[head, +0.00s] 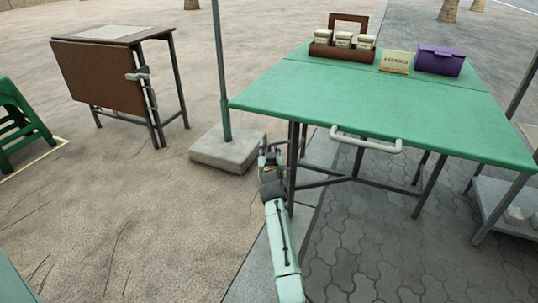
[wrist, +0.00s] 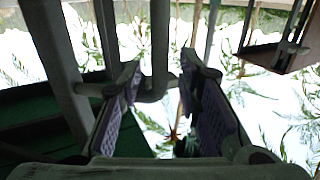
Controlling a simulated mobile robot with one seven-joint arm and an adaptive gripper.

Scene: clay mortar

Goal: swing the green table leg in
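The green table (head: 380,105) stands at the right of the head view on grey legs, its top open. Its near left leg (head: 292,165) stands upright beside my gripper. My gripper (head: 269,147) is low at the table's left end, just left of that leg. In the wrist view my gripper (wrist: 160,76) is open, its purple-padded fingers apart. A grey tube (wrist: 160,40) of the leg frame shows between the fingertips. I cannot tell if a finger touches it. A thicker grey post (wrist: 55,60) passes left of the fingers.
A concrete base (head: 228,150) with a pole stands just left of my gripper. A white handle (head: 366,140) sits on the table's front edge. Jars (head: 343,40), a sign (head: 396,62) and a purple box (head: 440,60) are on top. A brown folding table (head: 100,78) stands further left.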

